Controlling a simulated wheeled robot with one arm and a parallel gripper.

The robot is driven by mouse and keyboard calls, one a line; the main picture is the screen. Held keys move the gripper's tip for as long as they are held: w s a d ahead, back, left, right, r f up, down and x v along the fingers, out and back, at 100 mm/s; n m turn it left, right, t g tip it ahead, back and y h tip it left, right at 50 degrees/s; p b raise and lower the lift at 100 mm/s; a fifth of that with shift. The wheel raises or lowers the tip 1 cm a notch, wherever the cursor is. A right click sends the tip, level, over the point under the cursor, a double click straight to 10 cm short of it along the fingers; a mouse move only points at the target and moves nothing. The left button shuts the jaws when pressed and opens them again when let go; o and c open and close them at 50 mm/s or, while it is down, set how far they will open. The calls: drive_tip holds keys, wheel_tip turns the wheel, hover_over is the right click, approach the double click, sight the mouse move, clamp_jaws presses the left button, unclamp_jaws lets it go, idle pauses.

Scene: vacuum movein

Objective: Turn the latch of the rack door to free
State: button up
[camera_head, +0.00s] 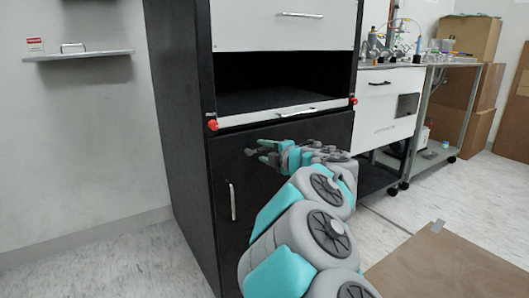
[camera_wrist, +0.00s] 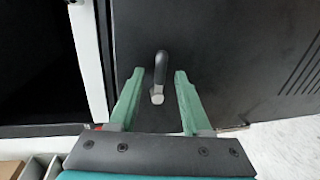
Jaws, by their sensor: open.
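The rack door (camera_head: 226,162) is the black lower front of the tall rack, and it looks closed. Its latch (camera_wrist: 160,68) shows in the wrist view as a short dark lever with a pale metal end, standing out from the black door face (camera_wrist: 220,60). My gripper (camera_wrist: 159,78) is open, with one green finger on each side of the latch and a gap visible on both sides. In the head view my gripper (camera_head: 257,150) is at the upper part of the door; I cannot make out the latch there. A pale vertical handle (camera_head: 232,200) is lower on the door.
Above the door are a pale strip with a handle (camera_head: 282,113), an open dark bay (camera_head: 280,84) and a white drawer (camera_head: 280,32). Red knobs (camera_head: 213,125) flank the strip. A wall shelf (camera_head: 80,55) is left; a white bench (camera_head: 385,105) is right. Floor at left is clear.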

drive_tip(key=v, duration=0.7)
drive_tip(key=shift+s, duration=0.25)
drive_tip(key=shift+d, duration=0.15)
